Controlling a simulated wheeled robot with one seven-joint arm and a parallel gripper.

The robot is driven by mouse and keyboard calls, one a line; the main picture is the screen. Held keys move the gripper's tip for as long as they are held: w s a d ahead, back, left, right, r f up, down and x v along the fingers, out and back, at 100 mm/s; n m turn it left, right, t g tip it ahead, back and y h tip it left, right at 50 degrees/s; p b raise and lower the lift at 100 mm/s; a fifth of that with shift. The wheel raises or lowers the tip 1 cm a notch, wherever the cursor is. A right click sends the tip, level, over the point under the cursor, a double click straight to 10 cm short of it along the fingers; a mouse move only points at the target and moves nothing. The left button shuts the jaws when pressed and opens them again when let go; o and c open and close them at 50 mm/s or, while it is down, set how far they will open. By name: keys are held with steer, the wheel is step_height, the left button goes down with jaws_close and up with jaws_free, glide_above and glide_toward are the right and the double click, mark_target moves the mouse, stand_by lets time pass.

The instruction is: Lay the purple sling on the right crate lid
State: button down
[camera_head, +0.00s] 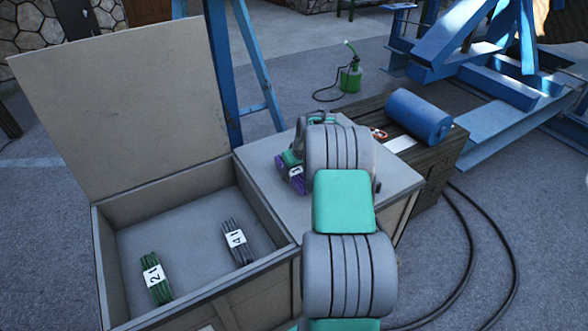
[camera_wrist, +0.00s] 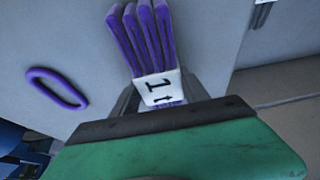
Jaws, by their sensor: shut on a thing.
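The purple sling (camera_head: 298,187) is a folded bundle with a white 1t tag. In the wrist view the purple sling (camera_wrist: 142,38) sits at the jaws with its tag towards me, and a purple loop (camera_wrist: 57,88) shows to its left. My gripper (camera_head: 291,168) is shut on the sling over the right crate lid (camera_head: 262,155), a flat grey top that is closed. The lid's grey surface (camera_wrist: 50,35) fills much of the wrist view. I cannot tell whether the sling touches the lid. My arm hides the lid's middle and right part.
The left crate (camera_head: 113,262) is open, its lid (camera_head: 120,110) raised. Inside lie a green sling (camera_head: 160,291) and a grey sling (camera_head: 233,232). A dark chest (camera_head: 443,160) with a blue cylinder (camera_head: 418,116) stands behind right. A blue post (camera_head: 222,75) rises behind the crates.

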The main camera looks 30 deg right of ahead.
steer(key=shift+f, duration=0.1)
steer(key=c, duration=0.6)
jaws_free()
